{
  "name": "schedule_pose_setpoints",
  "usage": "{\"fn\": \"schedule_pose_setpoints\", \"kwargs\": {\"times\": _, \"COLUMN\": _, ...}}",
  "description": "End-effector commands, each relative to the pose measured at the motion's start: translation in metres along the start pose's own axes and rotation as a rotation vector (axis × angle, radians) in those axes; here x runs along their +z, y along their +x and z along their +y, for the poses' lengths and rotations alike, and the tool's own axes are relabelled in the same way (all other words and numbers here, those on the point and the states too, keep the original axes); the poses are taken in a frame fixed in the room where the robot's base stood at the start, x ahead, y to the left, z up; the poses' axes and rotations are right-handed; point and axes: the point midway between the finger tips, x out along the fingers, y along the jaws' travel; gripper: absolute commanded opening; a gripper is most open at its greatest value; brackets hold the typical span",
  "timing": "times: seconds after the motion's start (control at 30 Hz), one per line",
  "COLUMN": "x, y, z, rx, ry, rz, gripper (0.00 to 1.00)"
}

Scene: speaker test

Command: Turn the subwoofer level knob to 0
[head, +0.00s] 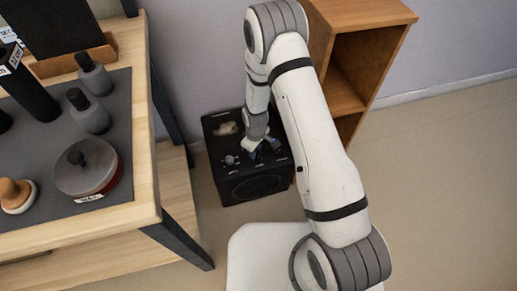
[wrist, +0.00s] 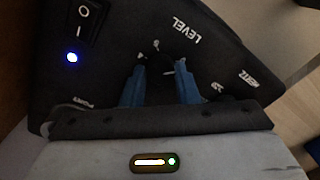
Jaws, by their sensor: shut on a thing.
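The subwoofer (head: 222,180) is a black box on the floor between the wooden table and the shelf. My gripper (head: 262,148) reaches down onto its control panel. In the wrist view my gripper's (wrist: 162,68) two blue fingers stand either side of the dark level knob (wrist: 164,56), just below the white LEVEL lettering (wrist: 187,33), and are shut on it. The knob is dark and partly hidden by the fingers, so its pointer setting cannot be read. The panel also shows in the wrist view (wrist: 110,58).
A power switch (wrist: 88,20) and a lit blue light (wrist: 72,57) are left of the knob. HERTZ lettering (wrist: 248,78) is to the right. The wooden table (head: 145,190) stands close on the left, the wooden shelf (head: 365,40) behind right. Floor at right is clear.

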Motion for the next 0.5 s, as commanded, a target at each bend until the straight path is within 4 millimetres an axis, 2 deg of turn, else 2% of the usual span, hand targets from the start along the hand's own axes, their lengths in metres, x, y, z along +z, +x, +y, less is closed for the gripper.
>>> {"fn": "schedule_pose_setpoints", "kwargs": {"times": 0.03, "x": 0.0008, "y": -0.0012, "z": 0.005, "rx": 0.004, "ry": -0.02, "rz": 0.004, "gripper": 0.05}}
{"fn": "schedule_pose_setpoints", "kwargs": {"times": 0.5, "x": 0.0007, "y": 0.0, "z": 0.0052, "rx": 0.005, "ry": -0.126, "rz": 0.005, "gripper": 0.03}}
